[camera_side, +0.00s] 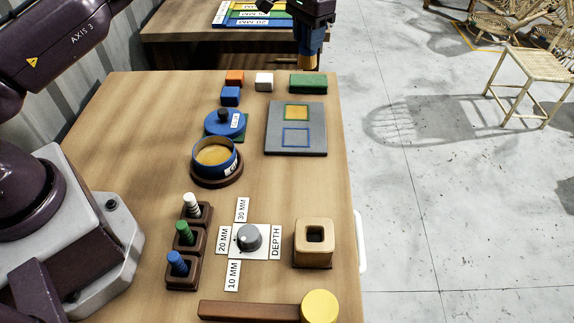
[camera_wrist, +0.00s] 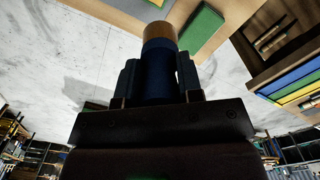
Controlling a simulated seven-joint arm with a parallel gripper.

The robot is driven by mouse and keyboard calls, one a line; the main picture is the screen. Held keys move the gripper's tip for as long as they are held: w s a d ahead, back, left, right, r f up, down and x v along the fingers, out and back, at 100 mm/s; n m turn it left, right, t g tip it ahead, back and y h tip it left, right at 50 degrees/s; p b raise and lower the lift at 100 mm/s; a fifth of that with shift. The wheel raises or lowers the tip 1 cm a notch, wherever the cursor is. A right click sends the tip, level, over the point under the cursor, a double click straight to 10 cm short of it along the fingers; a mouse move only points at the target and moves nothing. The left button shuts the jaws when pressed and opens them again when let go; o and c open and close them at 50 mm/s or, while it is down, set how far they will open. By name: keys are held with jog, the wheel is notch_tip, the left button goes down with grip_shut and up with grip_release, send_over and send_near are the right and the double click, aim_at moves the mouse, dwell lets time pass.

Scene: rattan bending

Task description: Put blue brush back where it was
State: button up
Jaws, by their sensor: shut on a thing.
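My gripper (camera_side: 312,22) is at the top of the side view, beyond the far right corner of the near table. It is shut on the blue brush (camera_side: 311,42), which points downward with its tan end (camera_side: 312,62) lowest. In the wrist view the blue brush (camera_wrist: 159,75) stands between the two fingers (camera_wrist: 160,85), its tan end (camera_wrist: 160,35) away from the palm. The brush is clear of the near table's top. A square wooden block with a square hole (camera_side: 299,238) stands empty near the table's right edge.
An open blue pot (camera_side: 232,167) with tan contents and a blue lid (camera_side: 215,125) stand mid-table. A grey board (camera_side: 310,143), coloured blocks including a green one (camera_side: 308,84), several pegs, a depth dial (camera_side: 249,237) and a mallet (camera_side: 320,307) lie around. A second bench (camera_side: 180,28) is behind.

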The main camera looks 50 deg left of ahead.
jog(key=s+d+r+m, duration=0.1)
jog(key=s+d+r, duration=0.6)
jog(key=s+d, duration=0.4)
jog(key=s+a+f+n, duration=0.1)
jog(key=s+f, duration=0.2)
jog(key=s, duration=0.8)
jog(key=s+a+f+n, duration=0.1)
jog(key=s+f, duration=0.3)
jog(key=s, duration=0.7)
jog(key=shift+w+d+f, duration=0.75)
jog(key=shift+w+f, duration=1.45)
jog(key=shift+w, duration=0.05)
jog(key=shift+w+d+f, duration=0.8)
jog(key=shift+w+f, duration=1.35)
jog(key=shift+w, duration=0.15)
jog(key=shift+w+d+f, duration=0.75)
jog(key=shift+w+f, duration=1.45)
jog(key=shift+w, duration=0.05)
jog(key=shift+f, duration=0.1)
